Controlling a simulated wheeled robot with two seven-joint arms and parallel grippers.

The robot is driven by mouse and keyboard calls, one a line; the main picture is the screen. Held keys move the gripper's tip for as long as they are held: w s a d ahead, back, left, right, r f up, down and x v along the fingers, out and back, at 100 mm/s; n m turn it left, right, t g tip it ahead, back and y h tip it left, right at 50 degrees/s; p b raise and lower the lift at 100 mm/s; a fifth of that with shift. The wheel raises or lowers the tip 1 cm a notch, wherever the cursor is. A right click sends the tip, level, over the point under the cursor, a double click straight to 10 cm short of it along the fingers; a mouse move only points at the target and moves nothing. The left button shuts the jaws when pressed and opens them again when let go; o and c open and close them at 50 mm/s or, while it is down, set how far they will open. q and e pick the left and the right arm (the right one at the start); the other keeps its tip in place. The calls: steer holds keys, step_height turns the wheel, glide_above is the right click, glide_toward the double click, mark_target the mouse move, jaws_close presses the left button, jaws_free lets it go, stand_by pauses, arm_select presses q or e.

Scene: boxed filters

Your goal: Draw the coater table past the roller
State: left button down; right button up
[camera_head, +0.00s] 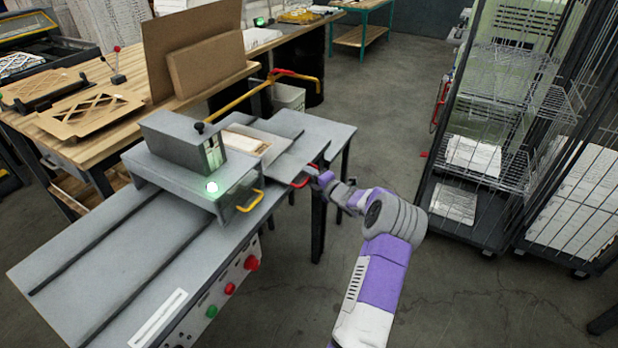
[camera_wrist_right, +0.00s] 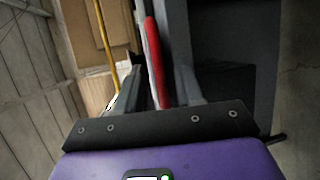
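The grey coater (camera_head: 120,258) stands on the left, its roller housing (camera_head: 178,140) bridging the bed with a green light lit. The coater table (camera_head: 285,125) shows beyond the housing. A pale tray-like piece (camera_head: 250,143) lies on it. A red handle (camera_head: 301,182) sits at the table's near right end. My right gripper (camera_head: 322,180) is at this handle. In the right wrist view the red handle (camera_wrist_right: 154,60) runs between the fingers of my right gripper (camera_wrist_right: 158,75), which look apart; contact is unclear. My left gripper is out of view.
A yellow handle (camera_head: 250,201) sticks out below the housing. A yellow bar (camera_head: 250,95) reaches over the coater's back. A wooden workbench (camera_head: 90,135) with cardboard frames stands at the left. Wire rack carts (camera_head: 490,215) stand at the right. The floor between is clear.

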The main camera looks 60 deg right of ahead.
steer(key=p+v, duration=0.1)
steer(key=v, duration=0.6)
steer(key=shift+s+a, duration=0.15)
steer(key=shift+s, duration=0.1)
stand_by(0.6)
